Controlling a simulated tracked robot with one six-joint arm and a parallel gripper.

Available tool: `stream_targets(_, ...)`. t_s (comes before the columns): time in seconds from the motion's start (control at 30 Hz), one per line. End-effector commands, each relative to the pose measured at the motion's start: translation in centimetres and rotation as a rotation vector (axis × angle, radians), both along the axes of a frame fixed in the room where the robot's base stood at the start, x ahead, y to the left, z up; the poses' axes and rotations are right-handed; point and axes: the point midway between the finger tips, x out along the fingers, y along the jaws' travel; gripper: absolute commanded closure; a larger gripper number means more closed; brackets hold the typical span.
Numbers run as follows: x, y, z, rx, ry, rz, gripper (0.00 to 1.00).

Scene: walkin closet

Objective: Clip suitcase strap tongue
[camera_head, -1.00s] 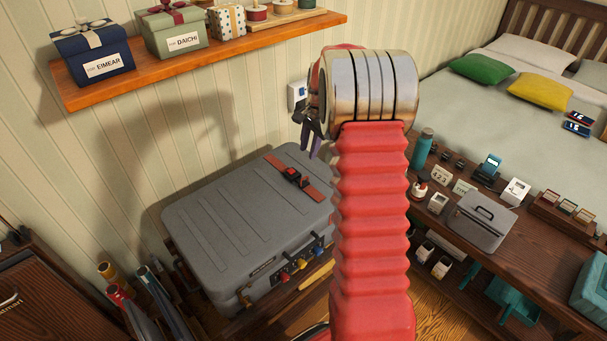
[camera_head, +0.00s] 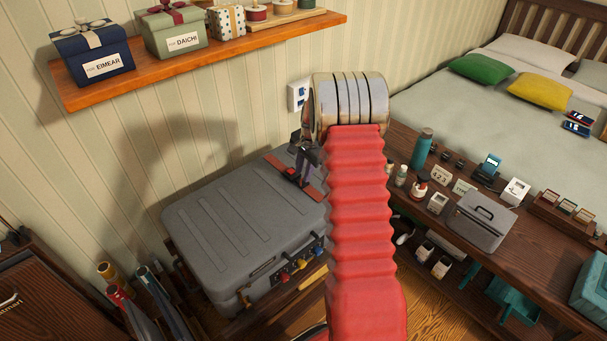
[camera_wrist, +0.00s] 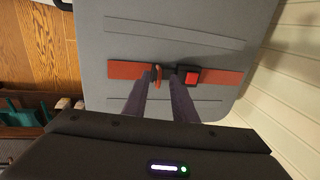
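The grey suitcase (camera_head: 235,220) lies flat with a red strap (camera_head: 275,171) across its lid. In the wrist view the strap (camera_wrist: 222,77) has a black buckle with a red button (camera_wrist: 192,77) on the right. The strap tongue (camera_wrist: 158,76), a small reddish piece, stands at the end of the left strap part, left of the buckle. My gripper (camera_wrist: 165,76) is over the strap, its two dark fingers apart with the tongue between them, nearer the left finger. In the head view my gripper (camera_head: 300,168) hides part of the buckle; contact with the tongue is unclear.
A wooden shelf (camera_head: 215,58) with gift boxes hangs on the wall above the suitcase. A dark wooden bench (camera_head: 510,235) with a grey box (camera_head: 480,222) and small items stands right. Rolled items (camera_head: 118,292) stand left of the suitcase.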

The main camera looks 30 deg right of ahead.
Motion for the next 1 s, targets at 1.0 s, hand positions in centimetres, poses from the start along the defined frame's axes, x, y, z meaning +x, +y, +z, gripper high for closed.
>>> stream_targets(1.0, 0.4, 0.1, -1.7, -0.001, -0.001, 0.001, 1.0)
